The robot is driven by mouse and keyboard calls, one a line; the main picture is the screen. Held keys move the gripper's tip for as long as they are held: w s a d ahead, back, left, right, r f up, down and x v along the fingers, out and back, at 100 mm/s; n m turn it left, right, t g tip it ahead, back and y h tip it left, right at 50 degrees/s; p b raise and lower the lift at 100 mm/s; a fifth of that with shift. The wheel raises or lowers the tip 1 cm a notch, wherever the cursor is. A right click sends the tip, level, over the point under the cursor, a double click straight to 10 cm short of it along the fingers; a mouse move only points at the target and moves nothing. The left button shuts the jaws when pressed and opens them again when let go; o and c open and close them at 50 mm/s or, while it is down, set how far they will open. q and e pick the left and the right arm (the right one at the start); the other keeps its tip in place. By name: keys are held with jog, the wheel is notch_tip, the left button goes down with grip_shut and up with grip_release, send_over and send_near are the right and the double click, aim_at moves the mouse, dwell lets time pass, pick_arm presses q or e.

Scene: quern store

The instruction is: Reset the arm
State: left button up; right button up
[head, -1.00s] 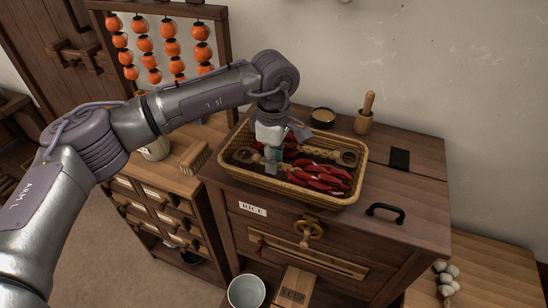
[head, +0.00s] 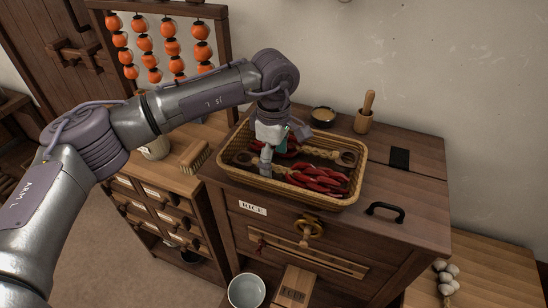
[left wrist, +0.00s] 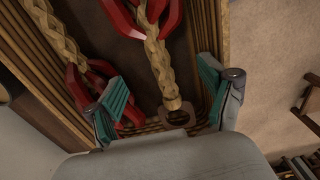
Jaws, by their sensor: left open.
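My left arm reaches in from the left in the head view. Its gripper (head: 269,157) points down over the left part of a wicker basket (head: 308,197) on the wooden chest. In the left wrist view the left gripper (left wrist: 168,105) has its two fingers wide apart, with nothing held between them. Red chillies (head: 318,178) on braided straw cords lie in the basket. One braid (left wrist: 158,55) ends in a brown ring (left wrist: 176,117), seen between the fingers; I cannot tell whether they touch anything. My right gripper is not in view.
The chest (head: 420,210) bears a small bowl (head: 323,116), a wooden mortar with pestle (head: 364,115), a black plate (head: 399,159) and a black handle (head: 385,211). Orange fruit (head: 201,52) hang behind my arm.

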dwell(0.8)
pick_arm(q)
notch_tip(320, 180, up, 10)
jog(key=p, duration=0.4)
dwell(1.3)
dwell(0.4)
